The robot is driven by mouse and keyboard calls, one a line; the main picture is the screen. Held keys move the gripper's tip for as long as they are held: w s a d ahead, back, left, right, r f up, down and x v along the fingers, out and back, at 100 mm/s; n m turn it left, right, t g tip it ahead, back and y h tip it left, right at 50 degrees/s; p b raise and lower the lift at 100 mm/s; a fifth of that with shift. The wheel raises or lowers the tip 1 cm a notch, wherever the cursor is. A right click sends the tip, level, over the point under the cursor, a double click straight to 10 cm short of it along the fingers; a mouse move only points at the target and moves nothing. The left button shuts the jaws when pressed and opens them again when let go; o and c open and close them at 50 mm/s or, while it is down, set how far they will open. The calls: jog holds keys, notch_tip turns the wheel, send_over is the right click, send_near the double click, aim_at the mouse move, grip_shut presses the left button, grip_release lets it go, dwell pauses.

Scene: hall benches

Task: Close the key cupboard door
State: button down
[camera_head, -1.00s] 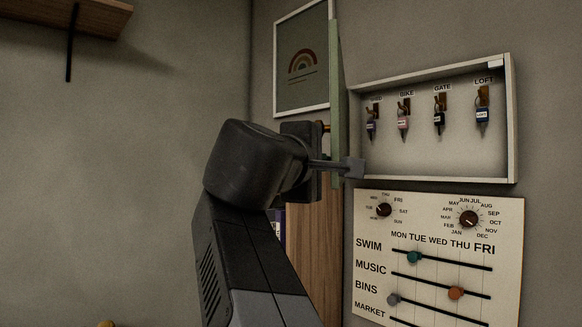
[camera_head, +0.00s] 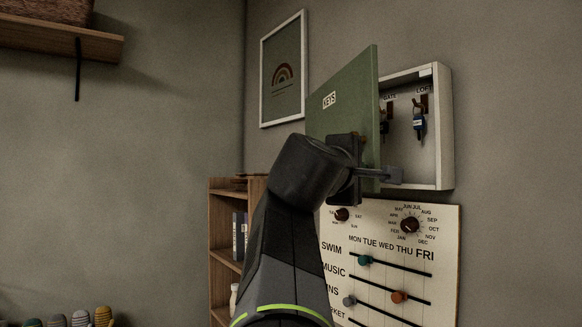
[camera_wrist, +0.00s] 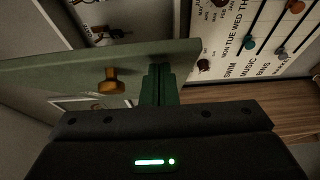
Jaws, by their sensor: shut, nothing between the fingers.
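The key cupboard (camera_head: 447,130) is a pale wall box at the right in the head view. Its green door (camera_head: 343,100), labelled KEYS, stands partly open and covers the box's left part. Keys hang inside, among them a blue-tagged one (camera_head: 419,122). My gripper (camera_head: 392,175) is shut and empty at the door's lower free edge, its tips showing past that edge. In the wrist view the fingers (camera_wrist: 159,85) overlap the green door (camera_wrist: 50,68), beside its brass knob (camera_wrist: 113,80). I cannot tell whether they touch the door. The hinge side is hidden.
A planner board (camera_head: 445,260) with dials and sliders hangs directly below the cupboard. A framed rainbow picture (camera_head: 283,70) hangs to the left. A wooden shelf unit (camera_head: 224,220) stands behind my arm, and a wall shelf (camera_head: 85,45) is at upper left.

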jog(key=w+d+p, duration=0.3)
jog(key=d+p, duration=0.2)
jog(key=d, duration=0.7)
jog(key=shift+w+d, duration=0.35)
jog(key=s+p, duration=0.3)
jog(key=s, duration=0.8)
jog(key=shift+s, duration=0.25)
jog(key=shift+s+d, duration=0.1)
